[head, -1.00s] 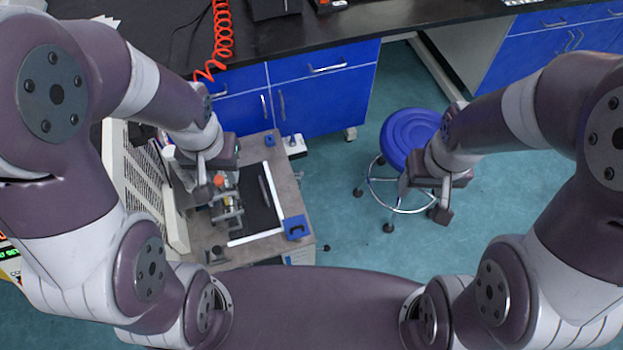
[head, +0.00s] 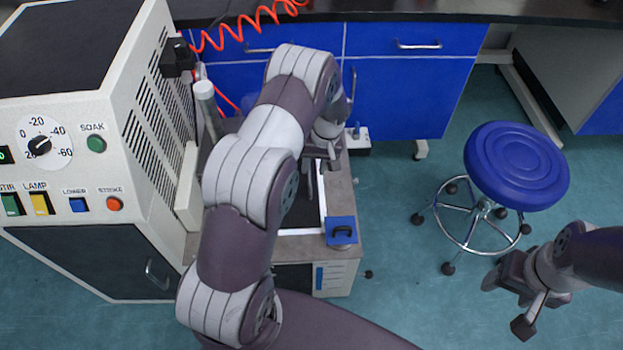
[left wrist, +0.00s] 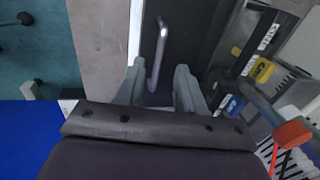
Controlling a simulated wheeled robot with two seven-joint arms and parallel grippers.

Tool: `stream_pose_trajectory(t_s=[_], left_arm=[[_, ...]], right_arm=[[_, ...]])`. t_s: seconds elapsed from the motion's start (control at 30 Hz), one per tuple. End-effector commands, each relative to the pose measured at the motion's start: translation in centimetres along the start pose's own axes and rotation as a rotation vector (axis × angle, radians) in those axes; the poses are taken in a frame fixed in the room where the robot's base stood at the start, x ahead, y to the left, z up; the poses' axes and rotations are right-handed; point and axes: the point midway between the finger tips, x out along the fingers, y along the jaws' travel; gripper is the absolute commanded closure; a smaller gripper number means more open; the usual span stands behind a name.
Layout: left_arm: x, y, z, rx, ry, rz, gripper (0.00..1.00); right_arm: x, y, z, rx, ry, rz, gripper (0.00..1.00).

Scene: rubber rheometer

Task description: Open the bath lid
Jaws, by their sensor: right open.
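The bath lid (head: 303,208) is a dark panel edged in white on the grey bench-top unit, mostly behind my left arm in the head view. In the left wrist view the dark lid (left wrist: 192,35) carries a silver bar handle (left wrist: 161,48). My left gripper (head: 318,175) is over the lid. In the left wrist view its two fingers (left wrist: 157,85) are apart, with the lower end of the handle between them and gaps showing on both sides. My right gripper (head: 506,305) is open and empty over the floor at the lower right.
A cream control cabinet (head: 110,160) with a dial and coloured buttons stands left of the bath. A blue block with a dark handle (head: 341,232) sits at the bath's front corner. A blue stool (head: 515,165) stands right. Blue drawers (head: 410,90) are behind.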

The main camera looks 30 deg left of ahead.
Motion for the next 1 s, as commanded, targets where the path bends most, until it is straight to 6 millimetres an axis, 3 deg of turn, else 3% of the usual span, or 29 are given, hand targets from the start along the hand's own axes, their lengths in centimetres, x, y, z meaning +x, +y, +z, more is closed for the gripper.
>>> stream_pose_trajectory(t_s=[0.03, 0.2, 0.53, 0.57, 0.67, 1.0], left_arm=[[1.5, 0.0, 0.1, 0.000, -0.003, -0.001, 0.62], [3.8, 0.1, 0.0, 0.001, 0.001, 0.000, 0.62], [4.4, 0.0, 0.0, 0.001, 0.002, 0.001, 0.62], [4.4, 0.0, 0.0, 0.001, 0.002, 0.001, 0.65], [4.4, 0.0, 0.0, 0.001, 0.002, 0.001, 0.98], [4.3, 0.0, 0.0, 0.001, 0.002, 0.001, 1.00]], right_arm=[[0.6, 0.0, 0.1, 0.000, 0.000, 0.000, 0.39], [1.1, 0.0, 0.1, 0.000, 0.000, 0.000, 0.39], [1.2, 0.0, 0.2, 0.000, 0.000, 0.000, 0.39], [1.2, 0.0, 0.2, 0.000, 0.000, 0.000, 0.39], [1.2, 0.0, 0.2, 0.000, 0.000, 0.000, 0.39], [1.1, 0.0, 0.1, 0.000, 0.000, 0.000, 0.39]])
